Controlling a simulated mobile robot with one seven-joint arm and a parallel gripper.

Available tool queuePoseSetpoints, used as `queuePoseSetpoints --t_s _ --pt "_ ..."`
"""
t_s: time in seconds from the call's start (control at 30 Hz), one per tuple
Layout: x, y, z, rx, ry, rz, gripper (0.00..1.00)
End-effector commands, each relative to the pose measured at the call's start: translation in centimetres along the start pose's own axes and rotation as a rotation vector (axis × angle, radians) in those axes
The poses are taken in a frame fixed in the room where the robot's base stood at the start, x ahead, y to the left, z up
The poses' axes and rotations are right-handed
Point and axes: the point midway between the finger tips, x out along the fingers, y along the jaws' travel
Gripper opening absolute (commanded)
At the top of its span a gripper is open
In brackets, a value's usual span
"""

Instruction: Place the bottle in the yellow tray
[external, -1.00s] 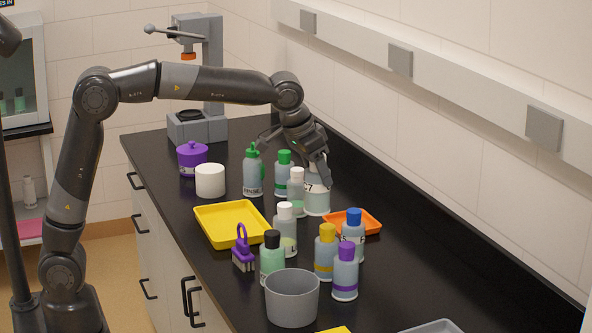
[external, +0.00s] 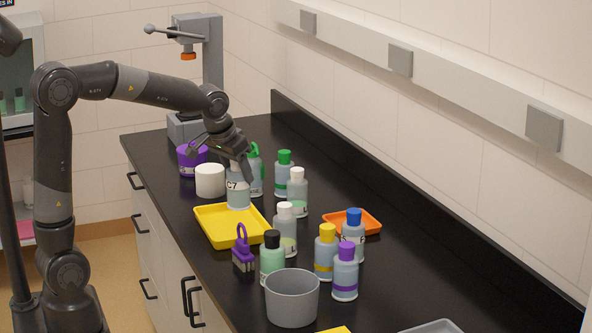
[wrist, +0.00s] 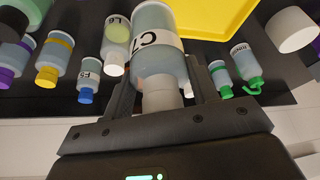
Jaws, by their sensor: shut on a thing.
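My gripper (external: 236,160) is shut on the neck of a clear bottle (external: 238,187) labelled C7. The bottle hangs upright over the back part of the yellow tray (external: 222,238). I cannot tell whether its base touches the tray. In the wrist view the C7 bottle (wrist: 156,50) sits between the two fingers, and the yellow tray (wrist: 212,18) shows beyond it. The tray is otherwise empty.
A white cylinder (external: 210,180), a purple pot (external: 190,160) and a green-capped wash bottle (external: 256,172) stand behind the tray. Several capped bottles stand to its right. A purple-handled holder (external: 243,252) and a grey bucket (external: 292,298) are in front.

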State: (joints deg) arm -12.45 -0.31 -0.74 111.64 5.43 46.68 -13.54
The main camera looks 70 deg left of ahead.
Motion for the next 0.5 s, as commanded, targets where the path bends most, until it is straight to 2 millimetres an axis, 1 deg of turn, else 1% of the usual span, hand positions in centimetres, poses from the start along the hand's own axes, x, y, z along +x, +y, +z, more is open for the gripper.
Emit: queuePoseSetpoints --t_s 0.07,0.17,0.4,0.5 --pt "0.9 -0.7 -0.1 -0.004 -0.001 -0.001 0.09" --pt "2.3 -2.3 -0.5 -0.005 -0.001 -0.003 0.09" --pt "6.4 -7.1 -1.9 -0.006 -0.001 -0.002 0.09" --pt "7.7 -8.6 -2.3 -0.005 -0.001 -0.002 0.09"
